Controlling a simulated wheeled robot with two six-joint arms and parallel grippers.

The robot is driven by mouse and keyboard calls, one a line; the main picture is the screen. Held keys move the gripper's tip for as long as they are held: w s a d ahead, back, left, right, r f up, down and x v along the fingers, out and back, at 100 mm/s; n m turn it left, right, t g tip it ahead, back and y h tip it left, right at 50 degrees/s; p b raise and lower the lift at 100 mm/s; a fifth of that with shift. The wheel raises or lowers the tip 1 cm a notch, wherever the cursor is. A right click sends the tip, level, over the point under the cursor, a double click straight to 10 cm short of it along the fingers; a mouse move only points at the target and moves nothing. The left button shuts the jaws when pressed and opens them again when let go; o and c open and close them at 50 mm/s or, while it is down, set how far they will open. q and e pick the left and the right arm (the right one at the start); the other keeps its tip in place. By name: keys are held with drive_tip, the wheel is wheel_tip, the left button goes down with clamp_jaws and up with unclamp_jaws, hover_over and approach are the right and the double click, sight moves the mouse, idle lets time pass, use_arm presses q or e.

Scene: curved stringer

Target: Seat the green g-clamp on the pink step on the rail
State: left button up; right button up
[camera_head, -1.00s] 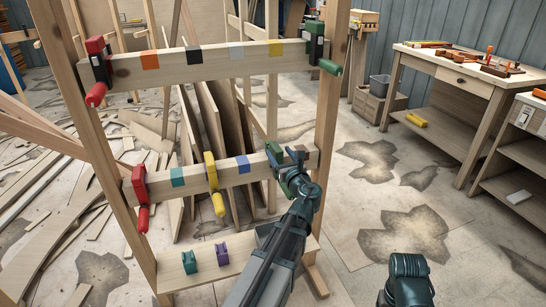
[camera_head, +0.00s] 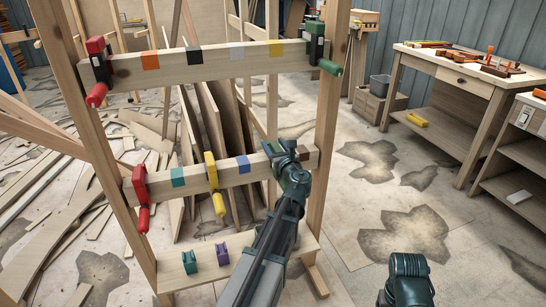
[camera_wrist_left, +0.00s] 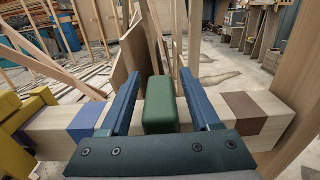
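The green g-clamp (camera_head: 270,149) is on the lower rail (camera_head: 223,181), toward its right end, between a blue patch and a brown patch. My left gripper (camera_head: 287,157) is at this clamp, reaching in from the front. In the left wrist view, the green clamp body (camera_wrist_left: 161,104) stands between the two blue fingers (camera_wrist_left: 160,92), which are spread with narrow gaps on both sides. Another green clamp (camera_head: 318,48) is at the right end of the upper rail (camera_head: 210,65). I see no clear pink step.
A yellow clamp (camera_head: 212,175) and a red clamp (camera_head: 140,187) sit left on the lower rail. A red clamp (camera_head: 97,62) is on the upper rail. Small green (camera_head: 189,262) and purple (camera_head: 222,254) pieces stand on the bottom board. A workbench (camera_head: 465,90) stands right, beyond open floor.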

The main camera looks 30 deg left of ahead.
use_arm(q)
clamp_jaws()
idle(1.2)
